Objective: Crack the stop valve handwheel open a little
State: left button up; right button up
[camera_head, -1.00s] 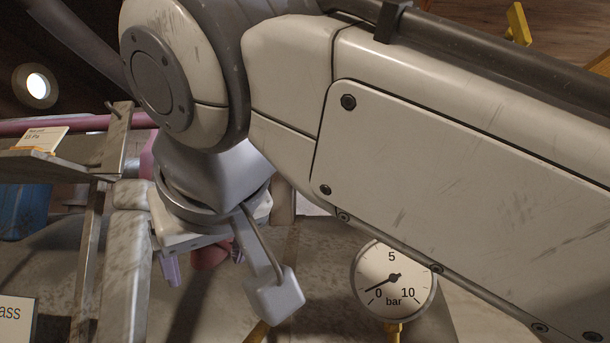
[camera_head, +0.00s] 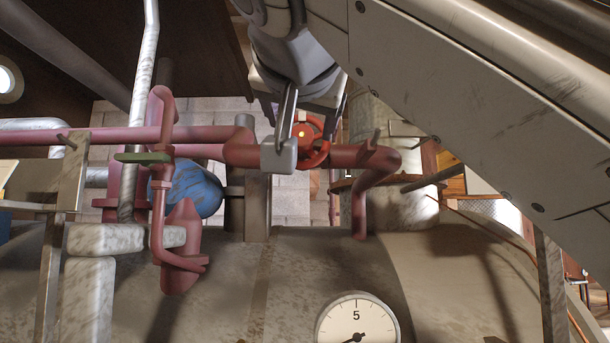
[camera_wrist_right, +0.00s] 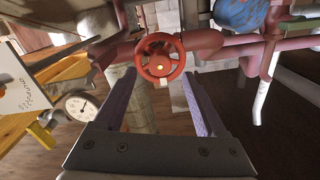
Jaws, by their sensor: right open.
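The stop valve handwheel is a red spoked wheel with a yellow centre (camera_head: 318,152) on a reddish pipe, partly hidden by the small bracket and block of my right wrist. In the right wrist view the handwheel (camera_wrist_right: 160,59) shows whole, face on, just beyond and between the fingertips. My right gripper (camera_wrist_right: 158,80) is open, its two purple-grey fingers apart with nothing held. I see no contact with the rim. My left gripper is not in view.
Reddish pipes (camera_head: 110,137) run left of the valve, with a green lever (camera_head: 144,157) and a blue rounded vessel (camera_head: 193,188) beside them. A pressure gauge (camera_head: 357,322) stands at the bottom. A bent pipe (camera_head: 361,205) drops right of the wheel.

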aim_at(302, 136)
jog(key=shift+w+p, duration=0.55)
jog(key=shift+w, duration=1.65)
grip_shut()
